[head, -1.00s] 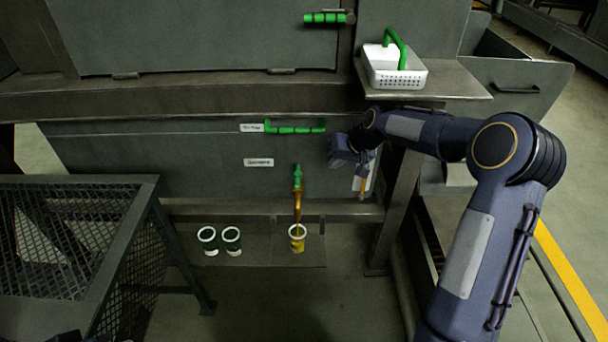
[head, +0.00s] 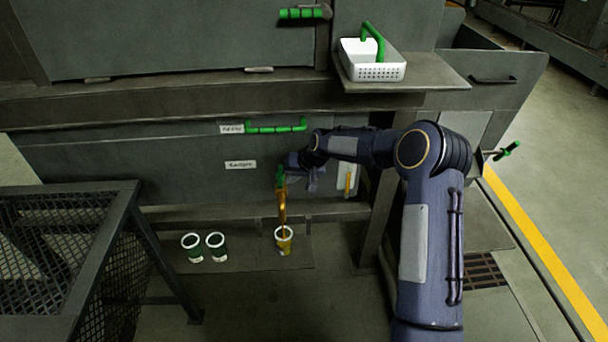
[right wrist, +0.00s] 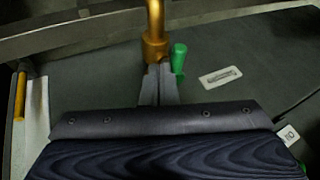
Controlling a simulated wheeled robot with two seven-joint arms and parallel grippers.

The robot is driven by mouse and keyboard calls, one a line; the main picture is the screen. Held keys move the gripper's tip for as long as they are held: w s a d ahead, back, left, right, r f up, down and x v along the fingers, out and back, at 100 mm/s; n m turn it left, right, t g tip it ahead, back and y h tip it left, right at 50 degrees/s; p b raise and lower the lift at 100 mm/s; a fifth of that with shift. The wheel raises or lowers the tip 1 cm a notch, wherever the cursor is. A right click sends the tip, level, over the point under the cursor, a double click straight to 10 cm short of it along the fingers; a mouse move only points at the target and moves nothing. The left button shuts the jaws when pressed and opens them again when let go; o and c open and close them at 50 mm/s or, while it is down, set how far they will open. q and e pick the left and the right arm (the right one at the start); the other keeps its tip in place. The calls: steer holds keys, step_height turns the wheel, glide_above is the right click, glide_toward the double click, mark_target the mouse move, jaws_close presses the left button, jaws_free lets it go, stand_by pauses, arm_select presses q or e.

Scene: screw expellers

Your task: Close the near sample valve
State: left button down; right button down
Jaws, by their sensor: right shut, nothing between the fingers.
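The sample valve has a green lever (head: 280,175) standing upright above a brass spout (head: 282,205) on the machine's front panel. Amber liquid shows below the spout, at a yellow-filled cup (head: 284,238). My right gripper (head: 294,161) is beside the lever, to its right. In the right wrist view, the shut, empty fingers (right wrist: 158,82) lie next to the brass valve body (right wrist: 155,40), with the green lever (right wrist: 179,58) just to their right. I cannot tell whether they touch. My left gripper is out of view.
Two white-rimmed cups (head: 203,246) stand left of the yellow one on a low shelf (head: 250,255). A green bar handle (head: 276,126) is above the valve. A white basket (head: 380,72) sits on a side ledge. A mesh-sided frame (head: 75,190) stands at left.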

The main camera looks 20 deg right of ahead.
mark_target(280, 183)
steer(key=shift+w+a+f, duration=0.1)
steer(key=shift+w+a, duration=0.05)
steer(key=shift+a, duration=0.2)
